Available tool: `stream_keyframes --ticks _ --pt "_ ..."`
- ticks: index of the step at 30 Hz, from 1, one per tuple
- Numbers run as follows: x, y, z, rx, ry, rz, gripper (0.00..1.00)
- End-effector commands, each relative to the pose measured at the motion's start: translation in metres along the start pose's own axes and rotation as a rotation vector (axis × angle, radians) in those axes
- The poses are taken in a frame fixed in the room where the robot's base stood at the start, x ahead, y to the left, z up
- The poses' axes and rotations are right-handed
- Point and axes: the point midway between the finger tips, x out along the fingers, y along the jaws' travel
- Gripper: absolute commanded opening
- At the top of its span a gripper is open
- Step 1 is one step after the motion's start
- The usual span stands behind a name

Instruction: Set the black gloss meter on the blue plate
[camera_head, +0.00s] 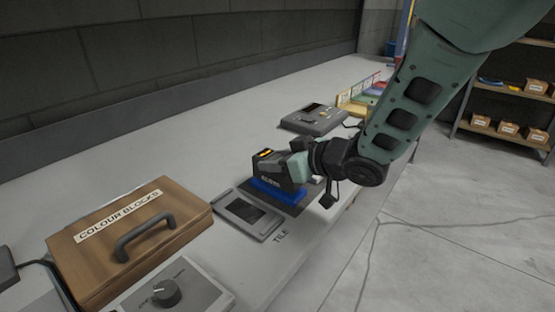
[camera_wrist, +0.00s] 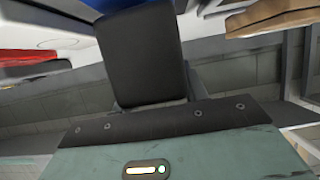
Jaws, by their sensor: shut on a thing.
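The black gloss meter (camera_head: 268,162) has a small lit orange display on top and stands roughly upright over the blue plate (camera_head: 277,194). The plate's blue front edge shows below the meter, on a dark mat. Whether the meter touches the plate or hangs slightly above it, I cannot tell. My gripper (camera_head: 290,166) reaches in from the right and is shut on the meter. In the wrist view a dark block fills the middle; I cannot tell if it is the meter or my finger. A blue patch shows at that view's top edge.
A grey tile tray (camera_head: 247,217) lies close in front of the plate. A brown colour blocks case (camera_head: 120,238) and a dial box (camera_head: 168,292) stand at lower left. A grey device (camera_head: 314,120) sits behind. The bench's back left strip is clear.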

Motion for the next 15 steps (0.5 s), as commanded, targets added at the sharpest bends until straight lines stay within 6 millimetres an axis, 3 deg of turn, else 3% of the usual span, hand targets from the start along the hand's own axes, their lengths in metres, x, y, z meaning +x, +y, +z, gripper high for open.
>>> stream_keyframes --ticks 15 --pt "0.0040 0.0001 0.0086 0.000 0.003 0.000 0.06"
